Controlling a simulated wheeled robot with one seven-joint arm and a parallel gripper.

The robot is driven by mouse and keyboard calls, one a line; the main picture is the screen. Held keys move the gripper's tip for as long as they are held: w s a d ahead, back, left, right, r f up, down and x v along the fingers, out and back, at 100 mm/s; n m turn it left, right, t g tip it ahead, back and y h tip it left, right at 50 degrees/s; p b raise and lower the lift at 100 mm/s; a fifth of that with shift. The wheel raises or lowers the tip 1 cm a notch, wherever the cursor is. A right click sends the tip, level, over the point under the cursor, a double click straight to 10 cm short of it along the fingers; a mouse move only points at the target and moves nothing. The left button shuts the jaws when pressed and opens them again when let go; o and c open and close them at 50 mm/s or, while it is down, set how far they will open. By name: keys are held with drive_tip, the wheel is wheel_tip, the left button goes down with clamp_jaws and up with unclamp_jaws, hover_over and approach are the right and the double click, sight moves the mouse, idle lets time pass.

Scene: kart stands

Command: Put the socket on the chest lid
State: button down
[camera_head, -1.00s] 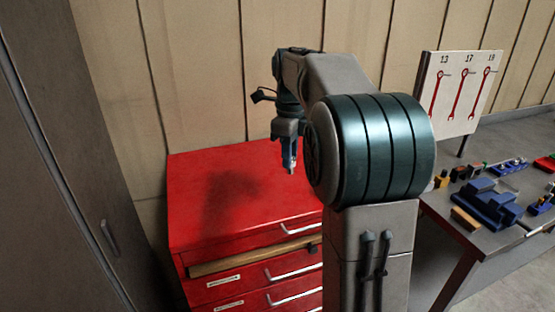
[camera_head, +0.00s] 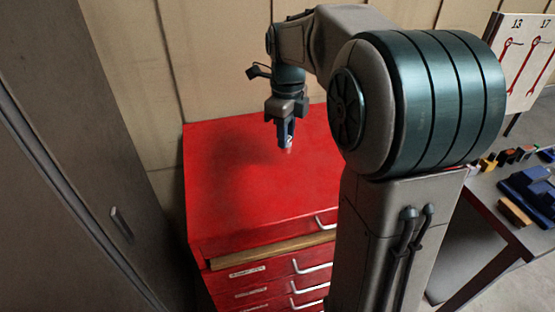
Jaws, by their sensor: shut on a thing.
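The red chest has a flat, bare lid (camera_head: 235,190) at the centre left. My gripper (camera_head: 286,130) points down over the right rear part of the lid. It is shut on a small socket (camera_head: 288,142), whose pale, shiny lower end shows below the fingertips. Most of the socket is hidden by the fingers. The socket is above the lid; I cannot tell how large the gap is.
A grey cabinet (camera_head: 75,130) stands at the left. A workbench (camera_head: 480,190) at the right bears a blue vise-like block (camera_head: 530,190) and several small parts. A wrench board (camera_head: 525,60) stands behind it. The chest lid is otherwise clear.

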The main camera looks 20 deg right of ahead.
drive_tip(key=s+a+f, duration=0.2)
drive_tip(key=a, duration=0.1)
drive_tip(key=shift+a+f, duration=0.1)
drive_tip(key=shift+a, duration=0.05)
drive_tip(key=shift+s+a+f, duration=0.1)
drive_tip(key=shift+s+f, duration=0.05)
drive_tip(key=shift+f, duration=0.1)
drive_tip(key=shift+f+p, duration=0.45)
drive_tip(key=shift+f, duration=1.45)
drive_tip(key=shift+f, duration=0.2)
drive_tip(key=c, duration=1.2)
unclamp_jaws()
drive_tip(key=shift+c, duration=0.2)
drive_tip(key=shift+r, duration=0.1)
